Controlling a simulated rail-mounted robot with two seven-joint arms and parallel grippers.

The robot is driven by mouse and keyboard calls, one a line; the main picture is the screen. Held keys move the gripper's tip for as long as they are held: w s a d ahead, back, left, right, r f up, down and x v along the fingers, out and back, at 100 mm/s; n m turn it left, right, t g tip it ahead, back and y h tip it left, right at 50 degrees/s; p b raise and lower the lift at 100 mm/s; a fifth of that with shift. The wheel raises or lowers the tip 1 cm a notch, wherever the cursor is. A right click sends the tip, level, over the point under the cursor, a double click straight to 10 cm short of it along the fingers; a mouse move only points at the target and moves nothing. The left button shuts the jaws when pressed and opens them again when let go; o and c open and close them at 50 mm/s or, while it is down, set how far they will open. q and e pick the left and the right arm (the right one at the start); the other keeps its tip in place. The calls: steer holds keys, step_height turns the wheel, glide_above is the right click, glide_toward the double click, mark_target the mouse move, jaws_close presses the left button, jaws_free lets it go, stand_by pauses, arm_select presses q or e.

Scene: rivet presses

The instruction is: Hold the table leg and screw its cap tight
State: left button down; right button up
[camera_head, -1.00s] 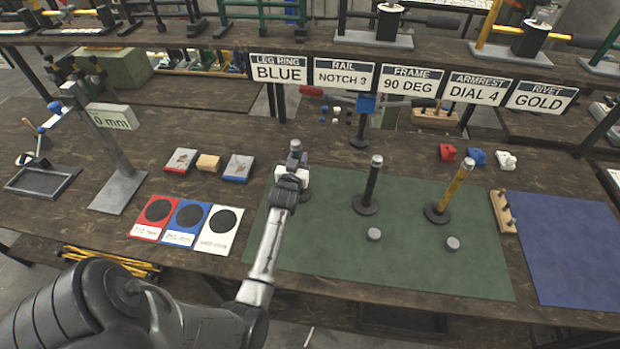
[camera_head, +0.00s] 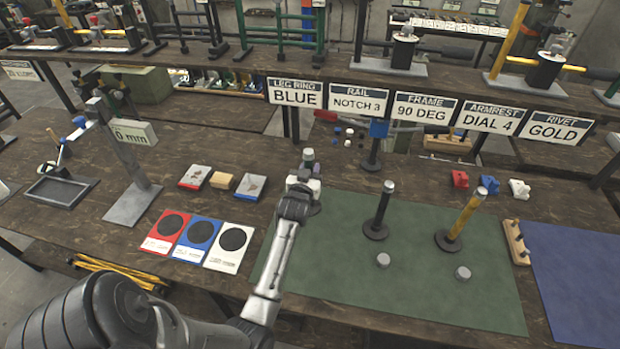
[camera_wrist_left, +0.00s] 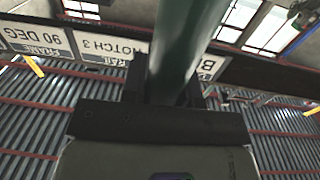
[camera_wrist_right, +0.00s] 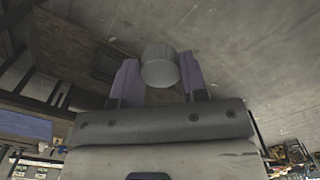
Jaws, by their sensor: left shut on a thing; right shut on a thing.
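The table leg is a dark green tube (camera_wrist_left: 178,45), gripped by my left gripper (camera_wrist_left: 160,100) in the left wrist view. In the head view, my left gripper (camera_head: 303,188) is around the leg's middle. The leg's grey top (camera_head: 308,156) sticks up above the fingers, and it looks upright near the green mat's left edge. My right gripper (camera_wrist_right: 158,82) is outside the head view. In the right wrist view its purplish fingers are shut on a grey round cap (camera_wrist_right: 159,66). No leg shows at that cap.
A black leg (camera_head: 382,208) and a yellow leg (camera_head: 464,217) stand on the green mat (camera_head: 340,290). Two loose grey caps (camera_head: 383,260) (camera_head: 463,272) lie in front. Red, blue and white cards (camera_head: 238,238) lie left. Signs (camera_head: 296,92) hang behind.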

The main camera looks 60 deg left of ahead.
mark_target(310, 157)
arm_select(q)
steer(key=shift+r+p, duration=0.3)
steer(key=shift+r, duration=2.2)
arm_select(e)
steer(key=shift+r, duration=0.4)
